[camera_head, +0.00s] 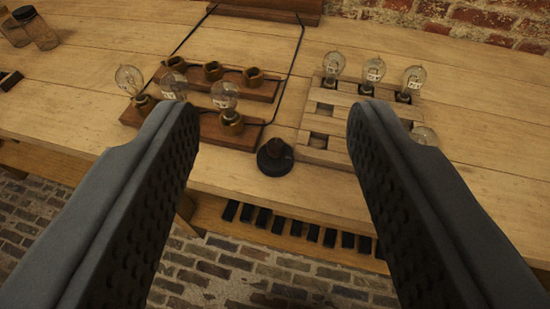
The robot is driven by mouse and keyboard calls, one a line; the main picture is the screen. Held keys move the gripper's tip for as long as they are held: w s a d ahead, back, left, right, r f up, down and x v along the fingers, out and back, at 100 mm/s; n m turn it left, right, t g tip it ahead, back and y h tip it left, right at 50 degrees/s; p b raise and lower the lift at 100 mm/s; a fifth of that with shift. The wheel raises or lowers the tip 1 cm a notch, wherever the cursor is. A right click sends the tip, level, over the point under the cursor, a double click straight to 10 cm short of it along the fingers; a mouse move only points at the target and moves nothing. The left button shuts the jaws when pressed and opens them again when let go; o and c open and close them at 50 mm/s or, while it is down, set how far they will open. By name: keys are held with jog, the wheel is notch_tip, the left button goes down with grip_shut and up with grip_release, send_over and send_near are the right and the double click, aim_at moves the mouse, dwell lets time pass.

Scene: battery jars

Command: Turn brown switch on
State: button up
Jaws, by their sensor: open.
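A small brown switch (275,148) sits on a round black base (274,166) near the front edge of the wooden table, between the socket boards and the bulb tray. My gripper (270,120) is open and empty. Its two dark textured fingers reach in from the lower left and lower right, with the switch in view between them, apart from both. I cannot tell the switch's setting.
Left are wooden boards (198,122) with brass sockets and several bulbs, wired in black. Right is a slatted tray (324,140) holding bulbs (373,72), partly behind my right finger. Black blocks (279,224) line a lower ledge.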

aim_at(275, 143)
jog(key=w+f+g, duration=0.4)
jog(key=w+g, duration=0.3)
jog(key=w, duration=0.3)
jog(key=w+f+g, duration=0.3)
jog(key=w+g, duration=0.4)
jog(key=w, duration=0.3)
jog(key=shift+g, duration=0.3)
notch_tip(275, 143, down, 18)
jog(key=shift+s+d+r, duration=0.1)
jog(key=shift+r, duration=0.15)
jog(key=c, duration=1)
jog(key=shift+m, duration=0.3)
